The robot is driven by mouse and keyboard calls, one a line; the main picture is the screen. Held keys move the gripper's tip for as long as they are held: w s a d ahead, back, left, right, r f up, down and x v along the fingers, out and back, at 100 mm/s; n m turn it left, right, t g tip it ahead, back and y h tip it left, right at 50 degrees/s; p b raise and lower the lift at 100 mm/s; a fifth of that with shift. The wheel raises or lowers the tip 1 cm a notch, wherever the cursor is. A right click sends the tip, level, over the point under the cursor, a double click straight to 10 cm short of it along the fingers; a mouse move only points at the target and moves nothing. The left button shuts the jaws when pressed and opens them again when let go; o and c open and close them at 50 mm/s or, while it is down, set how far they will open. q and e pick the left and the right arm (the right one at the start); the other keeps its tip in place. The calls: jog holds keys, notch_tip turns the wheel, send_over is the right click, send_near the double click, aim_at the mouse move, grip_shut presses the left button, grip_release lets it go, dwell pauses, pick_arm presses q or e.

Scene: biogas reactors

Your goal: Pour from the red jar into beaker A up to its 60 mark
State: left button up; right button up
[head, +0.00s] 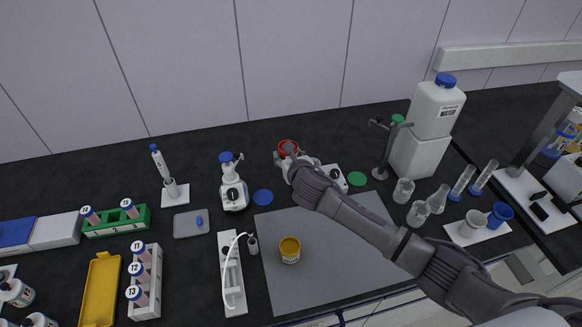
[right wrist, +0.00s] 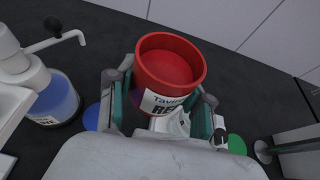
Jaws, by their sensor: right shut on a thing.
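The red jar (head: 288,147) is held by my right gripper (head: 292,163) above the back of the bench, near the middle of the head view. In the right wrist view the open red jar (right wrist: 170,70) stands between the two fingers (right wrist: 160,112), which are shut on it. Its white label is partly hidden. Its inside looks red; I cannot tell the fill level. Two clear beakers (head: 403,190) (head: 418,213) stand at the right of the bench. No letter or 60 mark is readable, so I cannot tell which is beaker A. My left gripper is not in view.
A white device (head: 334,180) is partly behind my right gripper, between a blue disc (head: 263,197) and a green disc (head: 357,179). A yellow jar (head: 290,249) stands on the grey mat (head: 335,270). A stand (head: 381,172) and a dispenser bottle (head: 233,190) flank the gripper.

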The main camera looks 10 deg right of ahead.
jog(key=shift+w+d+f+m+y+b, duration=0.1)
jog(key=shift+d+f+m+y+b, duration=0.25)
jog(key=shift+d+m+y+b, duration=0.6)
jog(key=shift+d+f+m+b, duration=0.15)
jog(key=shift+m+b, duration=0.5)
jog(key=shift+b, duration=0.6)
jog(key=shift+y, duration=0.35)
jog(key=shift+r, duration=0.35)
jog(key=shift+r+m, duration=0.15)
jog(key=shift+m, duration=0.15)
jog(key=shift+a+r+m+y+p, duration=0.3)
jog(key=shift+m+y+p, duration=0.1)
jog(key=shift+m+p, duration=0.15)
jog(key=shift+f, duration=0.1)
jog(key=shift+m, duration=0.25)
